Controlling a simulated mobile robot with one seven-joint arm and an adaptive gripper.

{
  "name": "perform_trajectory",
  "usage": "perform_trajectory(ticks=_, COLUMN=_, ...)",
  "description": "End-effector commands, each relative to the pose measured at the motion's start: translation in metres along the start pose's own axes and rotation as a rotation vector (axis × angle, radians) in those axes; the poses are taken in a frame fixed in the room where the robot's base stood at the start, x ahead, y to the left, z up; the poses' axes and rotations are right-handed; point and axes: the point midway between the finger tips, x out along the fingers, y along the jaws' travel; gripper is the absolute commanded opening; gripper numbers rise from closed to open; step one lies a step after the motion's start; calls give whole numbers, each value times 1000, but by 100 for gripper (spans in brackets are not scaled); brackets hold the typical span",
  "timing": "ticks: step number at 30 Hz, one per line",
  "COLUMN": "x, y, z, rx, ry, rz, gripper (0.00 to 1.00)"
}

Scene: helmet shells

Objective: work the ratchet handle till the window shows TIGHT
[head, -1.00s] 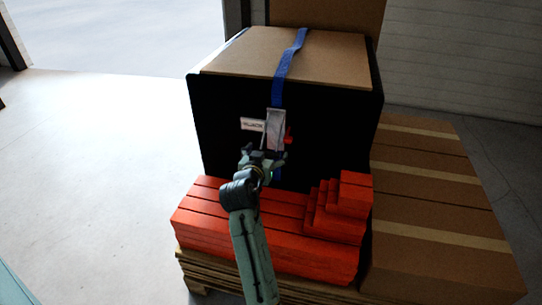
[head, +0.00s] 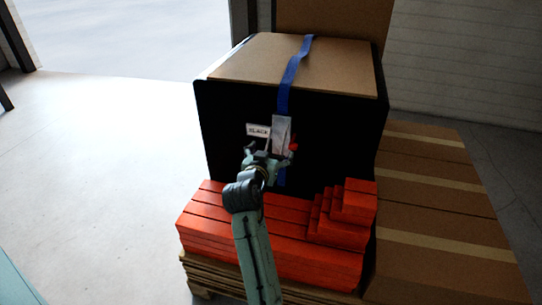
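A blue strap (head: 292,72) runs over a large black box (head: 225,120) with a brown top. On the box's front, the strap meets a pale metal ratchet (head: 282,132) with a small red part (head: 294,147) at its lower right. Left of the ratchet, a small white window (head: 258,130) carries dark letters that seem to read SLACK. My gripper (head: 263,153) is just below the window and to the lower left of the ratchet. Its fingers look spread, with nothing visible between them. I cannot tell whether it touches the ratchet.
Orange-red stacked blocks (head: 270,230) lie in front of the box on a wooden pallet (head: 215,277), under my arm. Brown taped cartons (head: 440,225) fill the right side. The floor at left (head: 90,180) is clear.

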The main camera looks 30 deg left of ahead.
Motion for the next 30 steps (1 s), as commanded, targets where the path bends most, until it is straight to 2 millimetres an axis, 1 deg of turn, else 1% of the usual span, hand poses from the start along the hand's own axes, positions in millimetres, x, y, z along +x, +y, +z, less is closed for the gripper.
perform_trajectory(ticks=1, x=0, y=0, z=2, rx=-1, ry=-5, rz=0, gripper=91)
perform_trajectory(ticks=5, x=1, y=0, z=5, rx=-2, ry=-9, rz=1, gripper=100)
perform_trajectory(ticks=14, x=1, y=0, z=7, rx=-3, ry=-14, rz=1, gripper=100)
perform_trajectory(ticks=17, x=-3, y=-1, z=7, rx=-3, ry=-14, rz=0, gripper=100)
perform_trajectory(ticks=20, x=-14, y=-1, z=8, rx=-3, ry=-14, rz=-1, gripper=100)
perform_trajectory(ticks=22, x=-26, y=-1, z=7, rx=-2, ry=-14, rz=-2, gripper=100)
perform_trajectory(ticks=30, x=-84, y=-1, z=6, rx=-3, ry=-13, rz=-3, gripper=100)
